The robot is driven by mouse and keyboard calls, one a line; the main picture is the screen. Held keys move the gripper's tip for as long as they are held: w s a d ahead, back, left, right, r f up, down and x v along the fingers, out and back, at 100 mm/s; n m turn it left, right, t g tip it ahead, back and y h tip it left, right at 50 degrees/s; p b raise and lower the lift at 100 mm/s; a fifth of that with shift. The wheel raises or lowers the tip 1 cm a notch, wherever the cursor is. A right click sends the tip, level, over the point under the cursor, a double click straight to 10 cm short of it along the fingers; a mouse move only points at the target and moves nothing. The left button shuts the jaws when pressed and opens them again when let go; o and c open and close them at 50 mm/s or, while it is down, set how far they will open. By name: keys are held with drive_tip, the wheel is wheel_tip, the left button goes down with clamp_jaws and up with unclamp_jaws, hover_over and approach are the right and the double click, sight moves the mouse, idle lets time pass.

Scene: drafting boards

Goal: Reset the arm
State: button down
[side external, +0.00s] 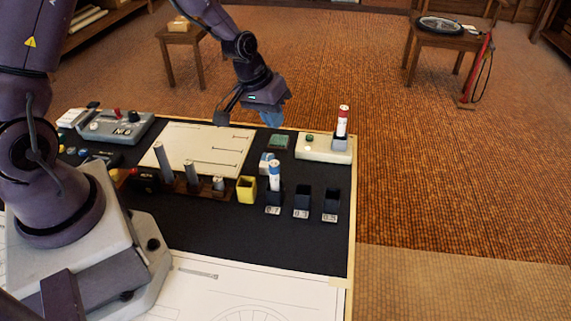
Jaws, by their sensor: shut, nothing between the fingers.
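My gripper (272,118) hangs above the far edge of the dark work mat (290,240), near the middle of the picture. Its fingers look small and bluish, are shut and hold nothing. It is clear of the things on the table. A blue-capped pen (274,176) stands upright in a dark holder labelled 0.7. Two more dark holders (301,200) (331,199) to its right look empty. A red-capped pen (342,122) stands in a grey holder on a pale box (312,149) at the back right.
A yellow cup (247,190) stands beside a wooden rack (200,187) with grey cylinders. A lined white sheet (205,148) lies behind them. A grey knobbed device (115,127) is at the back left. The mat's front right is clear. Stools and a red pump stand beyond the table.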

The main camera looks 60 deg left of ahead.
drive_tip(key=s+d+r+m+t, duration=0.1)
drive_tip(key=s+d+r+m, duration=0.1)
drive_tip(key=s+r, duration=0.8)
drive_tip(key=s+d+r+m+t+y, duration=0.1)
drive_tip(key=s+d+r+m, duration=0.1)
drive_tip(key=s+r, duration=0.9)
drive_tip(key=shift+s+d+r, duration=0.15)
drive_tip(key=shift+d+r, duration=0.25)
drive_tip(key=shift+r, duration=0.15)
